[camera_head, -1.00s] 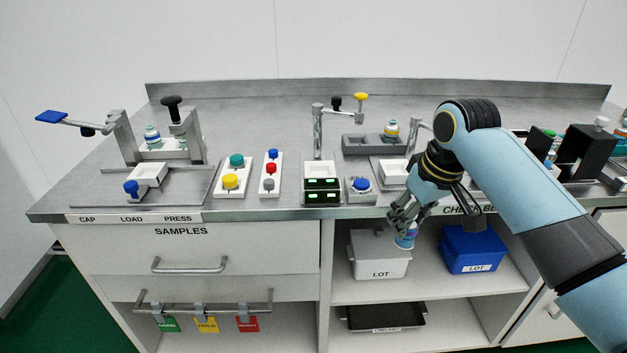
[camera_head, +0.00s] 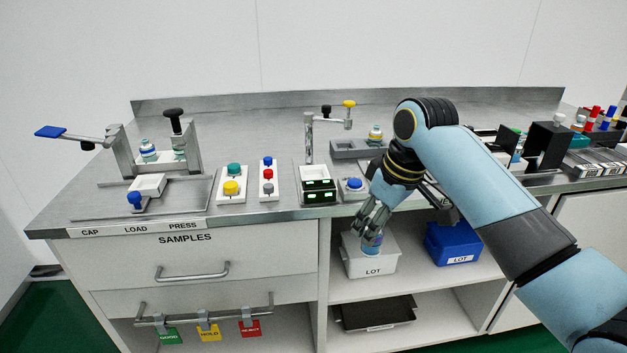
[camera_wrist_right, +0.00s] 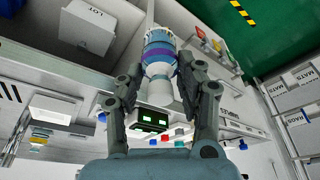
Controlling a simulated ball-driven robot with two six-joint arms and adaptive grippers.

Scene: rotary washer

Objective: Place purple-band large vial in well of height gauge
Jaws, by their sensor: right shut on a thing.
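My right gripper (camera_head: 374,217) is shut on a vial (camera_head: 372,243), in front of the bench's front edge and over the grey LOT bin in the picture. In the right wrist view the vial (camera_wrist_right: 160,65) shows a purple band, a light blue part and a white end between the fingers (camera_wrist_right: 160,85). A metal post with a black and a yellow knob (camera_head: 309,140) stands behind a box with green displays (camera_head: 319,191); this may be the height gauge. My left gripper is not in view.
A grey LOT bin (camera_head: 355,262) and a blue LOT bin (camera_head: 462,240) stand on the shelf below. Button panels (camera_head: 231,184) and a press station (camera_head: 172,116) are on the bench at left. A grey tray with a vial (camera_head: 375,134) is behind the arm.

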